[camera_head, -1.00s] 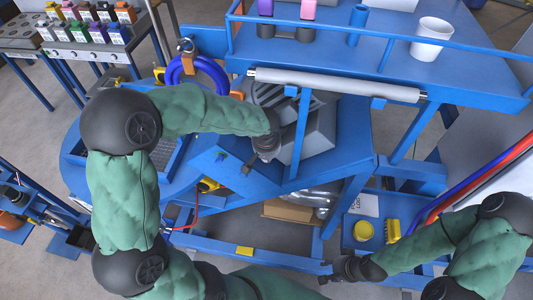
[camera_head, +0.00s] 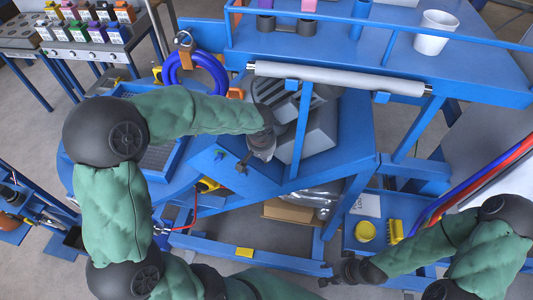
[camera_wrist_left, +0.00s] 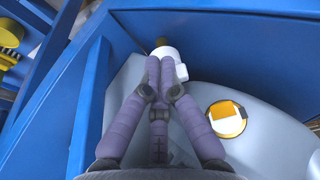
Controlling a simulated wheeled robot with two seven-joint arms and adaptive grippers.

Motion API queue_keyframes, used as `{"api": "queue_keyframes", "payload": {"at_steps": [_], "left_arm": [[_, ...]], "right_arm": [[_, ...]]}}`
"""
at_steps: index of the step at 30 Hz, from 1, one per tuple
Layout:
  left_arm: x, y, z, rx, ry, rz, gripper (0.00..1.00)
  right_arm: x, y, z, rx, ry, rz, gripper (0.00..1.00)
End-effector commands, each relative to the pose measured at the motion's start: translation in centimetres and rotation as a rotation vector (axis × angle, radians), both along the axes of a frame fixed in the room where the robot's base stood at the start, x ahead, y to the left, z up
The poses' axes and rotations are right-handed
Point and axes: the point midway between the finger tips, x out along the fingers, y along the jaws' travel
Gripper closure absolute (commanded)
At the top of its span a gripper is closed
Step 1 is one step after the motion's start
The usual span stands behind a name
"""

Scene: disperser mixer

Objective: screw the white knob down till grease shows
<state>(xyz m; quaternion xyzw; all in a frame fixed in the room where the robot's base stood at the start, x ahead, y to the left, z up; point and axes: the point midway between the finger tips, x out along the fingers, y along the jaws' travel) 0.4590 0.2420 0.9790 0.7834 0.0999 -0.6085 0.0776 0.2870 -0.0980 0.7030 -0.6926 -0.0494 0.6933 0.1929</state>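In the left wrist view, a white knob (camera_wrist_left: 180,69) with a dark stem above it stands against the blue frame. My left gripper (camera_wrist_left: 160,66) has its purple fingertips together right in front of the knob, covering part of it. I cannot tell whether they touch or pinch it. A round gold-rimmed part (camera_wrist_left: 226,119) with a pale middle sits on the grey surface to the right; I cannot tell whether its pale middle is grease. In the head view, the left forearm hides most of this area. My right gripper (camera_head: 333,276) is low, apart from the mixer.
A grey roller (camera_head: 338,79) and blue railing lie beyond the left hand. The blue shelf holds a white cup (camera_head: 434,33). A yellow round container (camera_head: 365,231) and yellow block (camera_head: 395,231) sit near the right arm. Blue frame walls (camera_wrist_left: 75,90) hem the left gripper in.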

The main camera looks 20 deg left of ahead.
Motion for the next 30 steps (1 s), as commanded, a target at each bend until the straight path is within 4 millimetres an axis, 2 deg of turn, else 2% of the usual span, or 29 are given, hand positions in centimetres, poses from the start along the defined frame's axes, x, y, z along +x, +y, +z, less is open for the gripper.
{"api": "queue_keyframes", "payload": {"at_steps": [9, 30], "left_arm": [[-0.02, 0.61, -0.05, 0.000, 0.000, 0.001, 1.00], [-0.26, 0.79, -0.01, 0.000, 0.000, 0.000, 1.00]], "right_arm": [[0.00, 0.00, -0.71, 0.000, 0.000, 0.000, 0.60], [0.00, 0.00, -0.99, 0.000, 0.000, 0.000, 0.60]]}}
